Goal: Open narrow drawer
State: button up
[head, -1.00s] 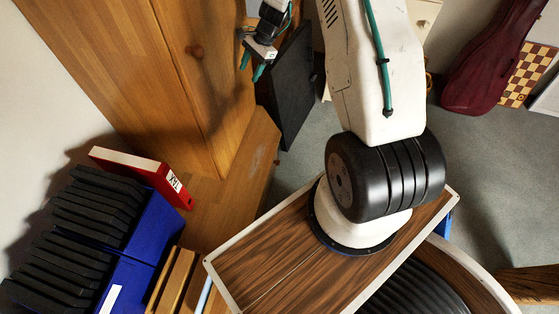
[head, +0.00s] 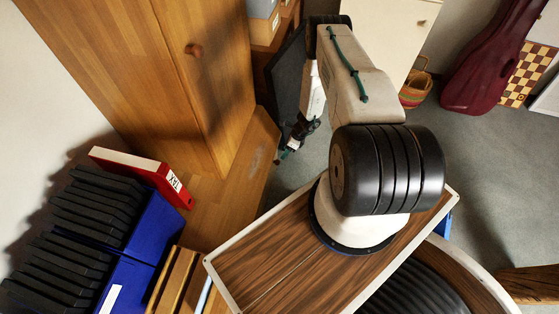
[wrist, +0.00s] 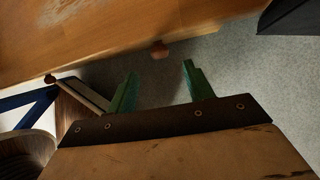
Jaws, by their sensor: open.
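In the wrist view a round wooden knob (wrist: 159,50) sticks out from the front edge of a wooden unit (wrist: 110,30). It lies ahead of my gripper (wrist: 160,82), between the lines of its two green fingers and apart from them. The fingers are spread and empty. A second, darker knob (wrist: 50,78) sits farther left along the same edge. The drawer fronts are too steeply seen to tell which is narrow. In the head view my gripper (head: 284,155) hangs low near the front of the wooden unit (head: 225,190), whose front face is hidden there.
A tall wooden cabinet (head: 190,80) with its own knob stands on the unit. A dark panel (head: 289,75) stands behind my gripper. A red binder (head: 140,172) and blue file boxes (head: 150,225) are at left. Grey floor (head: 300,172) is open beside the unit.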

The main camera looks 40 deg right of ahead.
aim_at(279, 161)
jog(key=x, duration=0.7)
jog(key=shift+a+f, duration=0.2)
jog(key=shift+f, duration=0.15)
jog(key=shift+s, duration=0.1)
grip_shut()
